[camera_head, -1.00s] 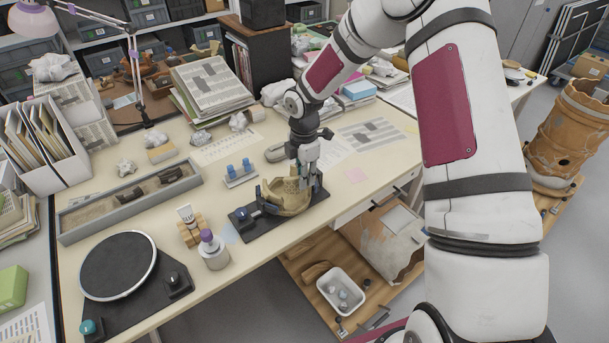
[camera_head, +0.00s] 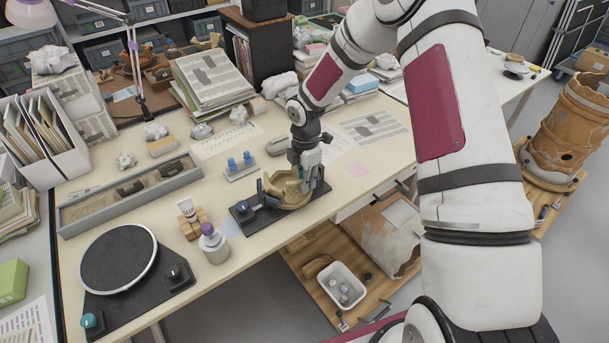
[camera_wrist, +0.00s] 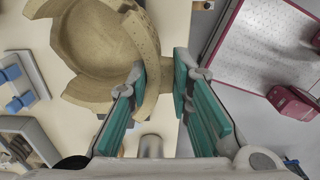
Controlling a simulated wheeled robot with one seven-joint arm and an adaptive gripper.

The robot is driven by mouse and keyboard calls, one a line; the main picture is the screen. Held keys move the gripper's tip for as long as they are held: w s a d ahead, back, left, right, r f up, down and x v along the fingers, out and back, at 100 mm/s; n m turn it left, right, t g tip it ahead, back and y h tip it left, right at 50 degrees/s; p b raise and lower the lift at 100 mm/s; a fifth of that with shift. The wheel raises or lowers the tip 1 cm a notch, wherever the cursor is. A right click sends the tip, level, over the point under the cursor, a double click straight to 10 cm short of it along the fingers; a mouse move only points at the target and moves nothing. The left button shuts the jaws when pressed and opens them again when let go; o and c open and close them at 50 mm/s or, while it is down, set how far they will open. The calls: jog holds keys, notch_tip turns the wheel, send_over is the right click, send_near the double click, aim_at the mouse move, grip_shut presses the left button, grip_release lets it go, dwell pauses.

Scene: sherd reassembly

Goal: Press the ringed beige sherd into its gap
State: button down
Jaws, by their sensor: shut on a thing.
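The beige vessel (camera_head: 285,196) sits in a dark stand (camera_head: 243,217) near the table's front edge. In the wrist view the vessel (camera_wrist: 85,45) shows from above as a round hollow with a thick wall. My gripper (camera_wrist: 163,78) has its teal-padded fingers on either side of a curved beige sherd (camera_wrist: 151,88), at the vessel's right side. It is shut on this sherd. In the head view my gripper (camera_head: 306,172) points down at the vessel's right side. The sherd's ring mark is not visible. I cannot tell whether the sherd touches the gap's edges.
A small rack with blue pieces (camera_head: 240,166) stands behind the vessel. A white bottle with a purple cap (camera_head: 213,243), a wooden block (camera_head: 194,224) and a turntable (camera_head: 118,262) stand to the left. A long grey tray (camera_head: 130,195) lies farther left.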

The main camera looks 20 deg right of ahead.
jog(key=shift+f+b, duration=0.3)
jog(key=shift+f, duration=1.3)
jog(key=shift+w+f+b, duration=0.3)
jog(key=shift+f+b, duration=0.1)
jog(key=shift+f, duration=0.05)
jog(key=shift+a, duration=0.1)
jog(key=shift+w+f, duration=0.1)
jog(key=shift+w, duration=0.2)
jog(key=shift+f+b, duration=0.4)
jog(key=shift+b, duration=0.05)
dwell(1.6)
jog(key=c, duration=1.4)
grip_release()
jog(key=shift+o, duration=0.2)
jog(key=r, duration=1.2)
jog(key=shift+s, duration=0.2)
